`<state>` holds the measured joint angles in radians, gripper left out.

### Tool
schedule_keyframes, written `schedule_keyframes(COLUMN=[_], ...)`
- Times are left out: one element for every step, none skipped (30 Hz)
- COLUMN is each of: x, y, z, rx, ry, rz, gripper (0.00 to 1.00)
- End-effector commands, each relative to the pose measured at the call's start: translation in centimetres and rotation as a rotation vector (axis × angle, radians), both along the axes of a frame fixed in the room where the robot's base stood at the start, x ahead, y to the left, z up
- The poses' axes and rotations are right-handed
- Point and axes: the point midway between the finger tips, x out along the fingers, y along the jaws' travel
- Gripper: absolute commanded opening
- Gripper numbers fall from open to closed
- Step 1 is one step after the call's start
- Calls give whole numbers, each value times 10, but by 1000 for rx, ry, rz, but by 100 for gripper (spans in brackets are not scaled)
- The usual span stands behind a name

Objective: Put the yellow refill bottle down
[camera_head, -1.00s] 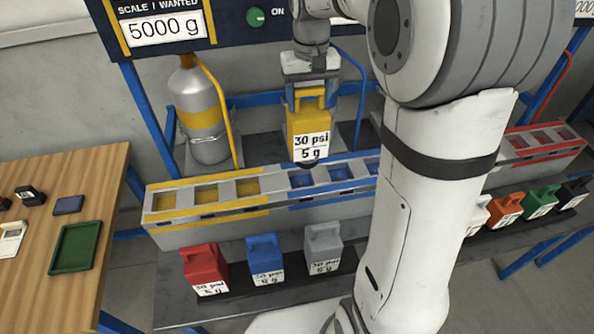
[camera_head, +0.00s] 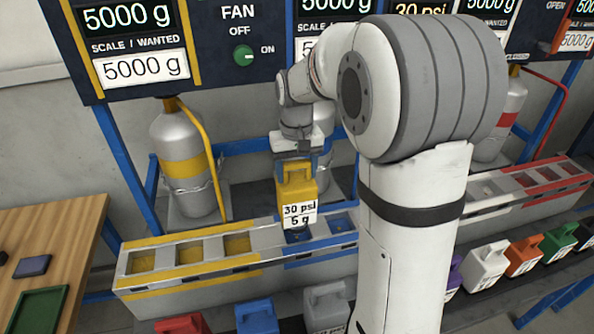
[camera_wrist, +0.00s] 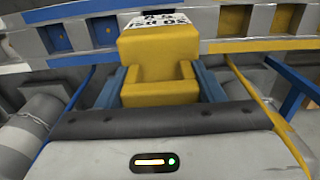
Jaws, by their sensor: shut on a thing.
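The yellow refill bottle (camera_head: 296,190) is held by its handle in my gripper (camera_head: 296,160). Its white label reads "30 psi 5 g". It hangs upright in front of the blue-marked section of the slotted rack (camera_head: 190,248), which it partly hides; I cannot tell whether it touches the rack. In the wrist view, the bottle (camera_wrist: 158,50) sits between the two blue fingers of my gripper (camera_wrist: 160,88), which are shut on it. The yellow-marked section of the rack has several open slots, and the ones that show look empty.
A yellow-banded gas cylinder (camera_head: 183,165) stands behind the rack on the left. Red (camera_head: 180,325), blue (camera_head: 257,317) and grey (camera_head: 326,308) bottles stand in front of it. White (camera_head: 484,267) and orange (camera_head: 523,255) bottles are to the right. A wooden table (camera_head: 60,235) is at the left.

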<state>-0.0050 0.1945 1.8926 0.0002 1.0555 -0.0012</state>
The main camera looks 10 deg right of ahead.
Motion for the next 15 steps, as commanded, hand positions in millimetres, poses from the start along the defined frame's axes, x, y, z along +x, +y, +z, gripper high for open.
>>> schedule_keyframes(x=[0,0,0,1,1,1,1,0,0,0,0,1,0,0,0], y=[0,0,0,0,0,0,0,0,-1,-1,-1,-1,-1,-1,-1], z=[-4,-7,-9,-11,-13,-16,-19,-22,-27,-31,-35,-40,-44,-46,-48], rx=[0,0,0,0,0,0,0,0,0,0,0,0,0,0,0], ry=[-1,-2,-3,-3,-3,-3,-3,-1,0,-1,0,-1,-1,-1,-3], rz=[0,0,-1,-1,-1,-1,-1,-1,-1,-1,-1,-1,-1,-2,-2], gripper=[0,0,0,0,0,0,0,0,0,0,0,0,0,0,0])
